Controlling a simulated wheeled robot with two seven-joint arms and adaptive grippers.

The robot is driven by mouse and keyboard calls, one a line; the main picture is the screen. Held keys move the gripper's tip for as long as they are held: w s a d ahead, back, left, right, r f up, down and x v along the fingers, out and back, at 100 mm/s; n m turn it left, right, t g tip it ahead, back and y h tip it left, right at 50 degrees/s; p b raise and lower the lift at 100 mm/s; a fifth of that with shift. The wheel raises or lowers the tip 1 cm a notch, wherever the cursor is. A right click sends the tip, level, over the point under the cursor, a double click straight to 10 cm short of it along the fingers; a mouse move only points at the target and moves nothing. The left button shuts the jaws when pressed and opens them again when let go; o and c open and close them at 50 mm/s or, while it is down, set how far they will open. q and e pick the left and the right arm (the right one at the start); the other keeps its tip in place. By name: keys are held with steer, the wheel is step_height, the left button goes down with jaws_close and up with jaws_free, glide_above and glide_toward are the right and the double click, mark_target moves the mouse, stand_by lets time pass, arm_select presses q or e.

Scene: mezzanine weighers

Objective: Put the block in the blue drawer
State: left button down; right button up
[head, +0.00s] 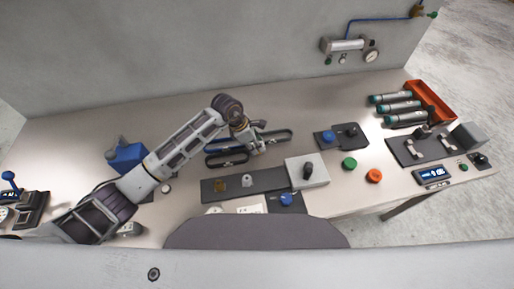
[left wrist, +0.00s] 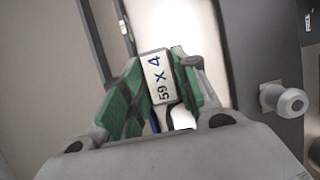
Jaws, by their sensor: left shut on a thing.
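My left gripper (head: 254,143) reaches over the middle of the bench in the head view. In the left wrist view its green-padded fingers (left wrist: 158,85) are shut on a small pale block (left wrist: 160,78) marked "59 X 4". In the head view the fingers mostly hide the block. Dark long-shaped pieces with blue edging (head: 226,158) lie beside and below the gripper. I cannot tell for sure which of the blue things is the drawer. A blue box-like thing (head: 126,157) stands at the left behind my arm. My right gripper is not in view.
A dark plate with a grey box (head: 308,172) and black knob lies in front of the gripper. Green (head: 349,163) and orange (head: 374,176) buttons are to its right. A gauge assembly (head: 345,47) hangs on the wall.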

arm_select(q)
steer(key=shift+r, duration=0.2)
step_height(320, 180, up, 10)
steer(key=b, duration=0.2)
steer(key=shift+f, duration=0.15)
stand_by(0.4)
steer(key=shift+w+a, duration=0.1)
stand_by(0.7)
